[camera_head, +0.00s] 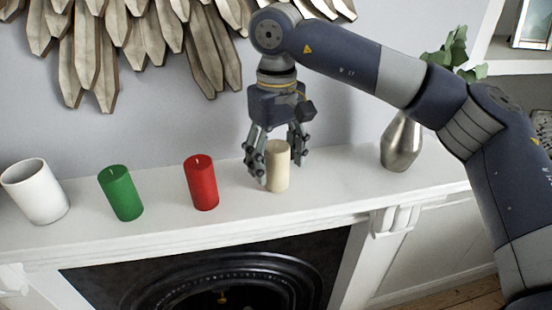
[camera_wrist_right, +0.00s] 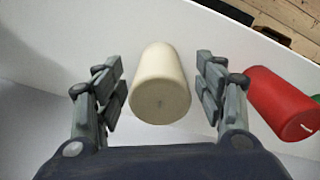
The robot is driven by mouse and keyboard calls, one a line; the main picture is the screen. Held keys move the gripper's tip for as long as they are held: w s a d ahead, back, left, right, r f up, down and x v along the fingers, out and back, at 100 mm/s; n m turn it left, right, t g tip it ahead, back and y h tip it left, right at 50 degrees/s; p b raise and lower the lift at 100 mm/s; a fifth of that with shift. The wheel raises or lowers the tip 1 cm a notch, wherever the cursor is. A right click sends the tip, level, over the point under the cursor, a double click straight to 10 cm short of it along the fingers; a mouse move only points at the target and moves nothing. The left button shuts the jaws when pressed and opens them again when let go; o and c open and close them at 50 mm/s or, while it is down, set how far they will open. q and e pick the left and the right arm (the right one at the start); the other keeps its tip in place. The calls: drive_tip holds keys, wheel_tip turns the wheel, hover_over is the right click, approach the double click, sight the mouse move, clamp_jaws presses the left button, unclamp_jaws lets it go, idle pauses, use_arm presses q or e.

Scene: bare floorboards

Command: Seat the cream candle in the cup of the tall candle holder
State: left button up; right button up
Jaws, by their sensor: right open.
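The cream candle (camera_head: 277,167) stands upright on the white mantelpiece (camera_head: 330,190), right of the red candle. My right gripper (camera_head: 279,165) is open and comes down from above, with its fingers around the candle's upper part. In the right wrist view the cream candle (camera_wrist_right: 160,88) lies between the two open fingers (camera_wrist_right: 162,88), with a gap on each side. The tall candle holder is not seen in either view. My left gripper is not in view.
A red candle (camera_head: 201,183), a green candle (camera_head: 121,193) and a white cup-like vessel (camera_head: 36,191) stand left along the mantelpiece. A silver vase (camera_head: 401,143) with leaves stands to the right. A wooden wall ornament (camera_head: 130,35) hangs above. The fireplace opening (camera_head: 215,285) is below.

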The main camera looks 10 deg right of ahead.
drive_tip(key=shift+s+d+f, duration=0.1)
drive_tip(key=shift+f, duration=0.8)
drive_tip(key=c, duration=1.3)
drive_tip(key=shift+o, duration=0.2)
